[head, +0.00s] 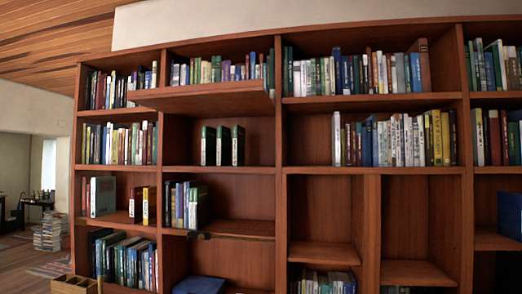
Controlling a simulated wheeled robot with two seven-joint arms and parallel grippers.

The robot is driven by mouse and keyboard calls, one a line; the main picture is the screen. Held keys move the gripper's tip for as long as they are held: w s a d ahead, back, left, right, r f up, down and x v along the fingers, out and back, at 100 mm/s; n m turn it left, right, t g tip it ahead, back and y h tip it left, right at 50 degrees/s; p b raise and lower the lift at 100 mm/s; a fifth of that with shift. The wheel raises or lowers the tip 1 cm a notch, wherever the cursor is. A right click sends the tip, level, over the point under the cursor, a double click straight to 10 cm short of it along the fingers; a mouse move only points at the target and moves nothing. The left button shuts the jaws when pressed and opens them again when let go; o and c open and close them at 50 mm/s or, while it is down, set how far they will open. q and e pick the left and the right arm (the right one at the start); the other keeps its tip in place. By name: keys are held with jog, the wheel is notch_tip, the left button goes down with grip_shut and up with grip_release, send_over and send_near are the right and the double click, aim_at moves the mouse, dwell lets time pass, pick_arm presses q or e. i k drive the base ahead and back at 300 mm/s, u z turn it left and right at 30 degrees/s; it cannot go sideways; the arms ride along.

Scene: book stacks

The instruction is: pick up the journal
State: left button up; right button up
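I cannot tell which item is the journal; many bound volumes stand in the wooden bookcase (232,227) in the head view. Three dark green volumes with pale page edges (222,146) stand upright, slightly apart, in a middle compartment. A row of blue, white and green books (186,205) stands in the compartment below. A dark blue item (199,286) lies flat low down, partly cut off by the bottom edge. Another blue book (510,215) stands at the far right, cut off by the frame. Neither of my grippers is in view.
A shelf board (205,100) juts forward at upper left. A wooden box (73,285) stands at the bottom left. A pile of books or magazines (50,234) is on the floor by a dark table (38,204). Several compartments at centre right are empty.

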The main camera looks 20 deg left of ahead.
aim_at(209, 138)
jog(key=z, duration=0.2)
jog(key=i, duration=1.55)
jog(key=u, duration=0.7)
